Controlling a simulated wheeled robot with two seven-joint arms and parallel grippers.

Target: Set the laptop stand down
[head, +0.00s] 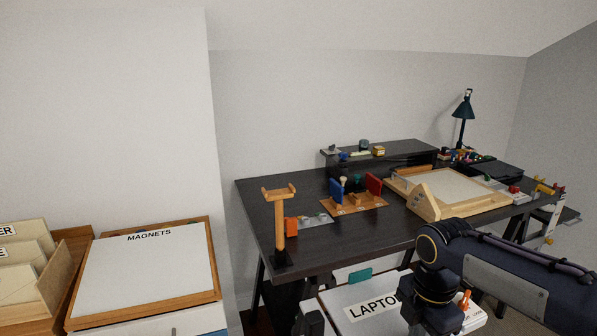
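A white surface with a cut-off label reading "LAPTO" (345,300) lies low in front of the desk, partly covered by my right arm. I cannot pick out a laptop stand for certain. My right gripper (432,314) hangs over the labelled surface at the bottom edge. Its fingertips are hidden or out of frame, so I cannot see whether it is open or holds something. A small orange and white thing (465,299) shows just right of it. My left gripper is not in view.
The dark desk (345,238) holds a wooden T-shaped stand (280,218), a wooden organiser (352,205), a tilted wood-framed board (452,190) and a lamp (463,110). Its front middle is clear. A "MAGNETS" board (150,275) and file boxes (25,262) stand left.

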